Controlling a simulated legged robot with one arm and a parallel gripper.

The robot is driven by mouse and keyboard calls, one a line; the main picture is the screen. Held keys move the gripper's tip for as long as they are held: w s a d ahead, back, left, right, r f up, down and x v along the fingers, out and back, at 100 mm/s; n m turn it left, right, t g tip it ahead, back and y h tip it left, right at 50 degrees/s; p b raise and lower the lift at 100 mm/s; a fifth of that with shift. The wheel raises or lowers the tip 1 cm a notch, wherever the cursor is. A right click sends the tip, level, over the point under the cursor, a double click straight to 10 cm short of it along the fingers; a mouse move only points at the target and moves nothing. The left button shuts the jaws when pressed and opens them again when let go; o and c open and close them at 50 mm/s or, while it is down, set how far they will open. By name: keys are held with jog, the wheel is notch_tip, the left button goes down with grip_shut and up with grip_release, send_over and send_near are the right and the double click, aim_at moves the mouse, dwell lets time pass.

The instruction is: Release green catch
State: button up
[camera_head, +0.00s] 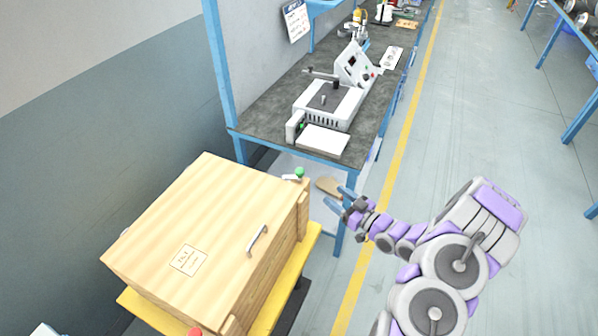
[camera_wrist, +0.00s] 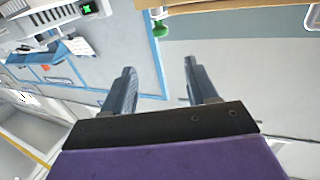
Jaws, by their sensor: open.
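The green catch (camera_head: 299,172) is a small green knob on a metal latch at the far right corner of the wooden crate's lid (camera_head: 207,215). In the wrist view the green catch (camera_wrist: 160,28) shows near the top, just left of the middle, beyond my fingertips. My gripper (camera_head: 339,200) is right of the catch and apart from it. In the wrist view my gripper (camera_wrist: 160,78) has its two dark fingers spread, with nothing between them.
The crate stands on a yellow cart (camera_head: 281,270). A red knob (camera_head: 195,332) is at the crate's near edge, and a metal handle (camera_head: 257,240) is on its lid. A workbench (camera_head: 262,117) with a white machine (camera_head: 328,103) stands behind.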

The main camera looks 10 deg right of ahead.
aim_at(299, 170)
jog(key=b+x, duration=0.3)
jog(key=x, duration=1.3)
jog(key=shift+w+a+b, duration=0.25)
jog(key=shift+b, duration=0.1)
jog(key=c, duration=0.9)
jog(key=shift+a+r+m+t+h+p, duration=0.15)
jog(key=shift+m+t+h+p, duration=0.5)
jog(key=shift+m+h, duration=0.8)
jog(key=shift+c, duration=0.2)
jog(key=m+t+h+p, duration=0.1)
jog(key=h, duration=0.2)
jog(key=shift+m, duration=0.25)
jog(key=shift+m+t+h+p, duration=0.25)
jog(key=shift+m+h+p, duration=0.15)
jog(key=shift+h, duration=0.35)
jog(key=o, duration=0.9)
jog(key=shift+o, duration=0.2)
